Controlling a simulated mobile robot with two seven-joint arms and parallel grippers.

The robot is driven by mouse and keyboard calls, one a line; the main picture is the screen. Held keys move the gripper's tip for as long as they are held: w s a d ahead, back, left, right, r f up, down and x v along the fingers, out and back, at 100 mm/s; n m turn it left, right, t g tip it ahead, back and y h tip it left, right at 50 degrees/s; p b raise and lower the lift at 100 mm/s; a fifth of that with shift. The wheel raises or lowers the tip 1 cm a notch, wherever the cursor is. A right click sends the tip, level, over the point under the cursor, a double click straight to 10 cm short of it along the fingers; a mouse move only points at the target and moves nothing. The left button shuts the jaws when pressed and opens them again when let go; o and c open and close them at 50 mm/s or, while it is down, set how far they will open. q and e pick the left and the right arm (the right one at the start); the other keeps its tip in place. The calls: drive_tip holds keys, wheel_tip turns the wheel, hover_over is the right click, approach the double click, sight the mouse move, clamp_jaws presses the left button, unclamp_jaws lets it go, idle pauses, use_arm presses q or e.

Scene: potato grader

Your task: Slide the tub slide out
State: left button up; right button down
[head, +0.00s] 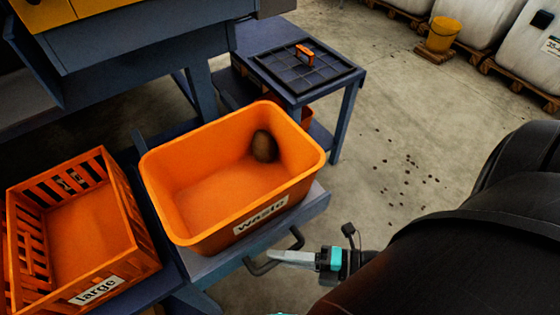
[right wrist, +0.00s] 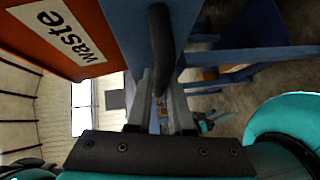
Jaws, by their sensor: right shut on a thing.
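The orange waste tub (head: 185,225) stands on the blue-grey tub slide (head: 316,204) in the head view, with one brown potato (head: 265,146) inside. A dark bar handle (head: 297,238) sticks out from the slide's front edge. My right gripper (head: 272,257) is at this handle, its pale fingers at the bar's lower left part. In the right wrist view the handle (right wrist: 160,45) runs between the fingertips of my gripper (right wrist: 160,80), shut on it. The tub's labelled wall (right wrist: 75,60) is close at upper left there. My left gripper does not show.
An orange slatted crate labelled large (head: 140,240) stands left of the tub. A blue side table (head: 346,98) with a dark grid tray (head: 285,70) is behind. The grader (head: 150,30) rises at upper left. Open concrete floor lies right, with scattered dark bits.

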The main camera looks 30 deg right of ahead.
drive_tip(key=c, duration=1)
unclamp_jaws()
drive_tip(key=shift+s, duration=0.3)
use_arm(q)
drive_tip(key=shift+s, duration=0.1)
use_arm(e)
drive_tip(key=shift+o, duration=1)
drive_tip(key=shift+w, duration=0.1)
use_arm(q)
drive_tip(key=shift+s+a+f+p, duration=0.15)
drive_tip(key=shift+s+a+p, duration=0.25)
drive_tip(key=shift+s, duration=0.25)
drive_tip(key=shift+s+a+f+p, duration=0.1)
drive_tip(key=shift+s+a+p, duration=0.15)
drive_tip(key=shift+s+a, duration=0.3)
use_arm(e)
drive_tip(key=v, duration=1.5)
drive_tip(key=shift+d, duration=0.2)
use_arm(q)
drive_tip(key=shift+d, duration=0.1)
